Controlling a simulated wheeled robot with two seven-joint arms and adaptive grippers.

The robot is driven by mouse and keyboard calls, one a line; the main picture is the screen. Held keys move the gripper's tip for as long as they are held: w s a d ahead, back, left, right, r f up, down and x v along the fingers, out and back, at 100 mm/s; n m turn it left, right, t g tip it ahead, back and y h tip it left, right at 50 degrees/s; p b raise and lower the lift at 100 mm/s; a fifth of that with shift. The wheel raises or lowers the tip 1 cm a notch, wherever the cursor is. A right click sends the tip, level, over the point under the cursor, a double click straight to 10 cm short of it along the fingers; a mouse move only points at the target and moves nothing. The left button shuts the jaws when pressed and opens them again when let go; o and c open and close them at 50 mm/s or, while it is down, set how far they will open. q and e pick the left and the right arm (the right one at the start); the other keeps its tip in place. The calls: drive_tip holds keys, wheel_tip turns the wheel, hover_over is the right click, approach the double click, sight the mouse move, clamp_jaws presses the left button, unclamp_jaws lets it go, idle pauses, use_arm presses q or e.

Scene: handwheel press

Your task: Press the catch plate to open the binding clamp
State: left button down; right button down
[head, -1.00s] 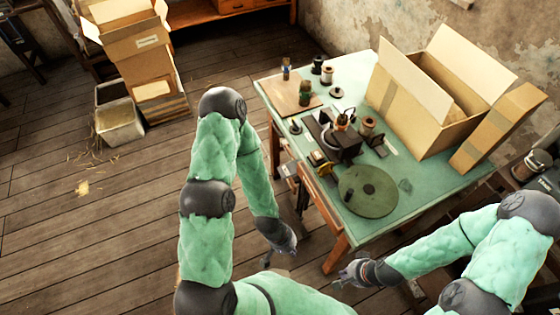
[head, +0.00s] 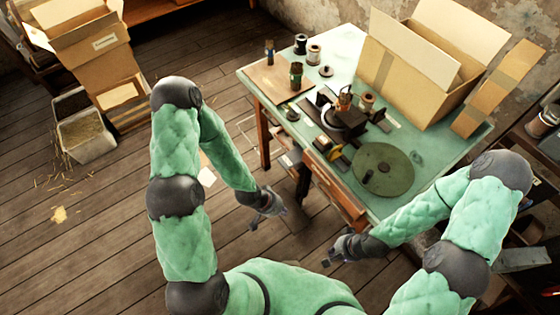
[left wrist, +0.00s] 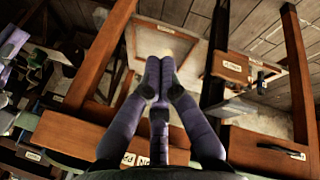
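A dark machine (head: 345,118) with a small upright part stands on the green table. I cannot make out which of its parts is the binding clamp or the catch plate. My left gripper (head: 266,208) is left of the table's drawer side, apart from the machine. In the left wrist view its purple-grey fingers (left wrist: 160,66) come together at the tips, and nothing shows between them. My right gripper (head: 334,250) is in front of the table's near edge, apart from the table things. Its finger opening is too small to judge.
The green table (head: 425,160) also bears a round green disc (head: 383,170), a large open carton (head: 420,80), a wooden board (head: 275,82) and several spools. Wooden drawers (head: 338,195) face my left gripper. Cartons (head: 100,60) stand far left. The floor between is mostly clear.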

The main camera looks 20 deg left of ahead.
use_arm(q)
drive_tip(key=w+a+r+m+t, duration=0.1)
drive_tip(key=w+a+r+m, duration=0.1)
drive_tip(key=w, duration=0.3)
drive_tip(key=w+a+r+m+t, duration=0.1)
drive_tip(key=w+a+r+m, duration=0.2)
drive_tip(key=w+a+r, duration=0.1)
drive_tip(key=w+a+r+m+t+h+b, duration=0.1)
drive_tip(key=w+a+r+m+t, duration=0.1)
drive_tip(key=w, duration=0.6)
drive_tip(key=shift+a+r+m, duration=0.5)
drive_tip(key=shift+a, duration=0.65)
drive_tip(key=b, duration=0.4)
hover_over(290, 159)
drive_tip(key=s+a, duration=0.2)
drive_tip(key=s, duration=0.1)
drive_tip(key=f, duration=0.7)
drive_tip(key=shift+w+f, duration=0.2)
wheel_tip(290, 159, down, 2)
drive_tip(key=shift+f+b, duration=0.2)
drive_tip(key=shift+b, duration=0.5)
drive_tip(key=shift+f, duration=0.65)
